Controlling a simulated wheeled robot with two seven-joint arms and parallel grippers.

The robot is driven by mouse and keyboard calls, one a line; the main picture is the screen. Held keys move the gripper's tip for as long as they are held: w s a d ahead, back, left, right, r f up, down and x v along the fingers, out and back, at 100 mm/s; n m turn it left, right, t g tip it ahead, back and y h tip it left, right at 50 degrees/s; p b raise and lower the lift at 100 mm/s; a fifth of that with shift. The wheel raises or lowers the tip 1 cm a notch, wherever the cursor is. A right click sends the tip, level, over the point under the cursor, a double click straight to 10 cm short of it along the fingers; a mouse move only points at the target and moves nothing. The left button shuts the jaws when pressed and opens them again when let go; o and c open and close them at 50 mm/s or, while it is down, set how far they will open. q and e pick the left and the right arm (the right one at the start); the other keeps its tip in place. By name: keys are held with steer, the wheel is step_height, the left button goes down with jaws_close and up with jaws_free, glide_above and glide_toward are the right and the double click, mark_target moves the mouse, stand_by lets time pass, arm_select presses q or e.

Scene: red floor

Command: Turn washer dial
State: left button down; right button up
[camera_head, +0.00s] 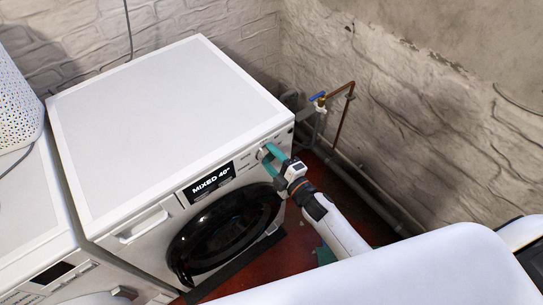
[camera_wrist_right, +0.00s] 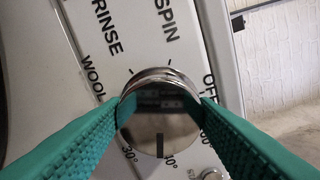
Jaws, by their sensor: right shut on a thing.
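The washer (camera_head: 170,110) is white, with a round black door (camera_head: 225,232). Its display (camera_head: 211,182) reads "MIXED 40°". The round silver dial (camera_head: 261,154) is at the right end of its front panel. My right gripper (camera_head: 267,158) is shut on the dial. In the right wrist view, the teal fingers grip the dial (camera_wrist_right: 158,118) from both sides. The dial's dark mark points down, toward a partly hidden "0°" label. "SPIN", "RINSE", "WOOL" and "OFF" surround the dial.
A second white machine (camera_head: 30,215) stands at the left, with a white perforated basket (camera_head: 14,105) on it. A copper pipe (camera_head: 343,113) with a blue-handled valve (camera_head: 317,98) runs by the brick wall at the right. Red floor (camera_head: 290,255) is free before the washer.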

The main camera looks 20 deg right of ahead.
steer(key=m+p, duration=0.1)
steer(key=m, duration=0.3)
steer(key=shift+r+m, duration=0.1)
steer(key=shift+m, duration=0.2)
steer(key=shift+m+p, duration=0.5)
steer(key=shift+m, duration=1.2)
steer(key=o, duration=1)
steer(key=shift+c, duration=0.2)
steer(key=v, duration=1.2)
steer(key=shift+b, duration=0.45)
